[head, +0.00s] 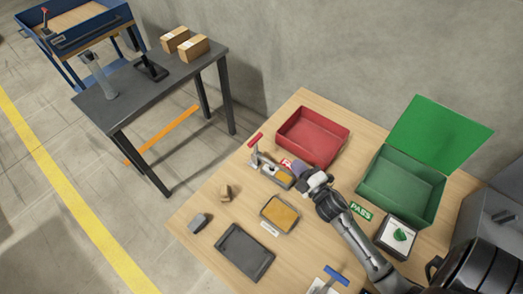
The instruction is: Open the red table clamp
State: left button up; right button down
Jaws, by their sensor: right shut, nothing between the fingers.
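The red table clamp (257,158) stands on the wooden table, left of the red bin. Its red handle (255,140) sticks up at its left end, apart from my gripper. Its base runs right toward a small yellowish block. My right gripper (302,175) is shut and empty beside the right end of the clamp, with its arm coming from the lower right. The gripper hides some of the table there, and whether it touches the clamp is unclear. My left gripper is out of view.
A red bin (341,142) stands behind the clamp, and a green lidded box (366,186) is to the right. A blue-handled clamp (337,273), a dark tray (230,263), a yellow-filled tray (265,223) and small blocks lie in front.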

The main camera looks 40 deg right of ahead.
jog(key=shift+w+a+f+n+t+y+b, duration=0.15)
jog(key=shift+f+n+y+b, duration=0.3)
jog(key=shift+n+y, duration=0.65)
jog(key=shift+s+f+n+t+y+b, duration=0.1)
jog(key=shift+f+n+t+y+b, duration=0.1)
jog(key=shift+f+n+y, duration=0.85)
jog(key=shift+w+a+f+n+t+y+b, duration=0.15)
jog(key=shift+n+y+b, duration=0.15)
jog(key=shift+n+y, duration=0.8)
jog(key=shift+d+n+h, duration=0.1)
jog(key=shift+n+h, duration=0.25)
jog(key=shift+w, duration=0.25)
notch_tip(320, 180, up, 2)
jog(key=b, duration=0.2)
send_over(263, 158)
jog(key=s, duration=0.1)
jog(key=shift+s+d+r, duration=0.1)
jog(key=shift+s+r, duration=0.05)
jog(key=shift+r, duration=0.05)
jog(key=shift+w+r, duration=0.15)
jog(key=shift+w, duration=0.5)
